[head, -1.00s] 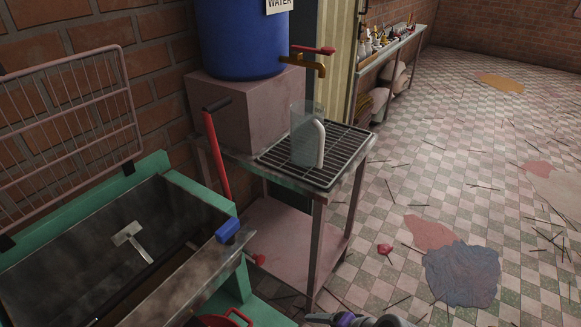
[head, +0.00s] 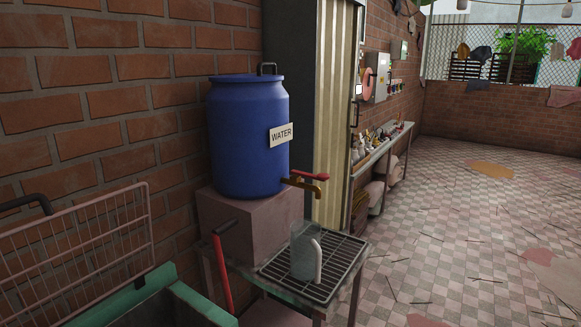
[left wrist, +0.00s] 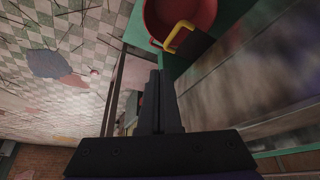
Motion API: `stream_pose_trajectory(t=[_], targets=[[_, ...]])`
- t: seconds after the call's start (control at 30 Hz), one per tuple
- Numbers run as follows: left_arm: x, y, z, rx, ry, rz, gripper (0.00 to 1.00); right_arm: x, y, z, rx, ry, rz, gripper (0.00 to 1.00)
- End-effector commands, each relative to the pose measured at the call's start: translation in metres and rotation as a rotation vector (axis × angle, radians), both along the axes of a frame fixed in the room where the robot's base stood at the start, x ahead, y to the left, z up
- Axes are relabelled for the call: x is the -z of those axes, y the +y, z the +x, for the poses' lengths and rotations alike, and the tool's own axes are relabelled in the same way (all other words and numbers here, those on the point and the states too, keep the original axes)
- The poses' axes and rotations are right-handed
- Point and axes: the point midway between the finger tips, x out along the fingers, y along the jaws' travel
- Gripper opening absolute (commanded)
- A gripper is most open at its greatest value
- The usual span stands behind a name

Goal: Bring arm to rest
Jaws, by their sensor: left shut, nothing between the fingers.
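My left gripper (left wrist: 158,102) shows in the left wrist view with its two dark fingers together and nothing between them. No gripper shows in the head view now. My right gripper is in neither current view.
A blue water barrel (head: 248,140) with a tap (head: 302,188) stands on a pinkish block (head: 250,228). A clear jug (head: 303,255) stands on a rack (head: 338,268) below the tap. The green trough (head: 165,295) is at bottom left. Tiled floor (head: 470,220) lies open at right.

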Motion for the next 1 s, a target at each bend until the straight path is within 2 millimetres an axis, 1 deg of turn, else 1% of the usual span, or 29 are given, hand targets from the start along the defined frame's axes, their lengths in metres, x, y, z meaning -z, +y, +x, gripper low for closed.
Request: stream_pose_trajectory(t=[0.03, 0.1, 0.3, 0.43, 0.5, 0.6, 1.0], targets=[[-0.027, 0.0, 0.001, 0.0, -0.009, 0.0, 0.0, -0.027, 0.0, 0.001, 0.001, -0.009, 0.0, 0.7], [-0.047, 0.0, 0.002, 0.0, -0.015, 0.0, 0.0, -0.047, 0.0, 0.002, 0.001, -0.015, 0.0, 0.7], [-0.1, 0.0, 0.011, 0.0, -0.034, 0.0, 0.0, -0.1, 0.0, 0.011, 0.001, -0.034, 0.002, 0.7], [-0.124, 0.0, 0.017, 0.0, -0.045, 0.0, 0.0, -0.124, 0.0, 0.017, 0.001, -0.045, 0.002, 0.7], [-0.132, 0.0, 0.019, 0.0, -0.05, 0.0, 0.0, -0.132, 0.0, 0.019, 0.001, -0.049, 0.002, 0.7], [-0.136, 0.0, 0.02, 0.0, -0.052, 0.0, 0.0, -0.136, 0.0, 0.02, 0.001, -0.052, 0.002, 0.7], [-0.135, 0.0, 0.02, 0.0, -0.051, 0.0, 0.0, -0.135, 0.0, 0.02, 0.001, -0.051, 0.002, 0.7]])
